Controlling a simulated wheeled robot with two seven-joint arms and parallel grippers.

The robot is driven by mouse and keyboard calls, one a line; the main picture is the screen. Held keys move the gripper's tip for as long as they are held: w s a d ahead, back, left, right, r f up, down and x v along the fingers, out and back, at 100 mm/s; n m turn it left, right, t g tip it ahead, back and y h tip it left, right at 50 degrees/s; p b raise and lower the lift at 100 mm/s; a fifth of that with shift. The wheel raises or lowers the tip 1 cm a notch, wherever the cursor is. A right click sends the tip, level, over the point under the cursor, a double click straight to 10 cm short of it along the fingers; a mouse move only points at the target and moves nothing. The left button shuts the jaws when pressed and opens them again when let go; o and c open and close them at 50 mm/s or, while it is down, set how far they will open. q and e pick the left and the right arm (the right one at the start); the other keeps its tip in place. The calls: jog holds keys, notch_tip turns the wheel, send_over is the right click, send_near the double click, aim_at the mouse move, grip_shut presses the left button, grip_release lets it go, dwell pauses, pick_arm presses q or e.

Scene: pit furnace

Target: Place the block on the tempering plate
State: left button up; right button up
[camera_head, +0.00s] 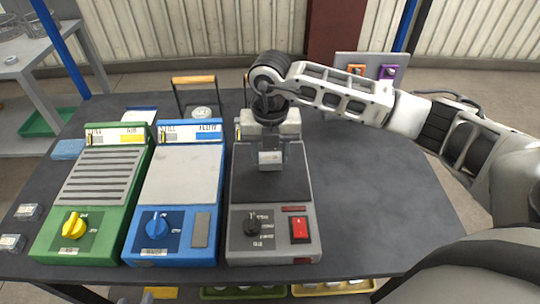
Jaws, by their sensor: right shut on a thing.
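My right gripper (269,148) points down and is shut on a small grey metal block (270,159). It holds the block at the back part of the dark plate (268,192) on the grey unit; whether the block touches the plate cannot be told. The grey unit (240,252) has a black knob and a red switch at its front. To its left stands a blue unit (145,215) with a smooth light grey plate (188,175). Their labels are too small to read surely, so which plate is the tempering plate is unclear. My left gripper is not in view.
A green unit (50,215) with a slotted top and yellow knob stands at the far left. Behind the units is a wooden-handled object (194,80). A panel with orange and purple parts (373,66) stands at the back. The dark table (365,200) is clear at right.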

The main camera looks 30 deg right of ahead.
aim_at(270, 157)
jog(key=shift+f, duration=0.7)
jog(key=shift+f, duration=0.15)
jog(key=o, duration=1.3)
notch_tip(270, 157, up, 12)
jog(key=shift+r, duration=0.15)
